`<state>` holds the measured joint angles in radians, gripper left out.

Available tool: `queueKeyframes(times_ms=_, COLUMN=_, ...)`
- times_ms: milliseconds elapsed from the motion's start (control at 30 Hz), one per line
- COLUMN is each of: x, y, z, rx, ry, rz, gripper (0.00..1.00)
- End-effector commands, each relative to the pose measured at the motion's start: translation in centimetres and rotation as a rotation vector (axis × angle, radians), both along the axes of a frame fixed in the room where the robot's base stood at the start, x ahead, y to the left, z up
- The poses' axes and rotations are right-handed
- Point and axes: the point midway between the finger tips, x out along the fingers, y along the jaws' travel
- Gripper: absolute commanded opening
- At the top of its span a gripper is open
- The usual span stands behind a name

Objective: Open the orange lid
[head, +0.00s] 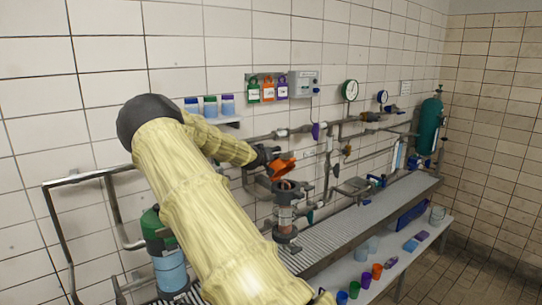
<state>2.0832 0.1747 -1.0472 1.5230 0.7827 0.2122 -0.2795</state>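The orange lid (283,167) is tilted up at the back left of an open-topped upright pipe vessel (286,213). The vessel's dark round mouth shows in front of and below the lid. My gripper (268,156), dark and small in the head view, is at the upper left edge of the lid, touching it or very close. My pale yellow arm covers much of the middle of the view. The fingers are too small and partly hidden to tell whether they are open or shut on the lid.
A ribbed grey bench (345,226) runs along the tiled wall, with pipes and gauges above it. Several coloured cups (365,280) stand on a lower shelf. A green-topped container (155,232) is at the left, and a teal cylinder (429,127) at the far right.

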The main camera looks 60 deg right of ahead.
Motion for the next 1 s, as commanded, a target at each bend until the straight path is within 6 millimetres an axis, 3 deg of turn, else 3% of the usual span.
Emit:
queueKeyframes(times_ms=33, x=-0.1, y=0.1, z=-0.7, rx=0.01, ry=0.003, rz=-0.002, gripper=0.5)
queueKeyframes(times_ms=733, x=0.0, y=0.2, z=-0.3, rx=0.006, ry=0.002, rz=-0.001, gripper=0.5)
queueKeyframes(times_ms=1000, x=0.1, y=1.5, z=0.4, rx=0.005, ry=0.002, rz=0.002, gripper=0.5)
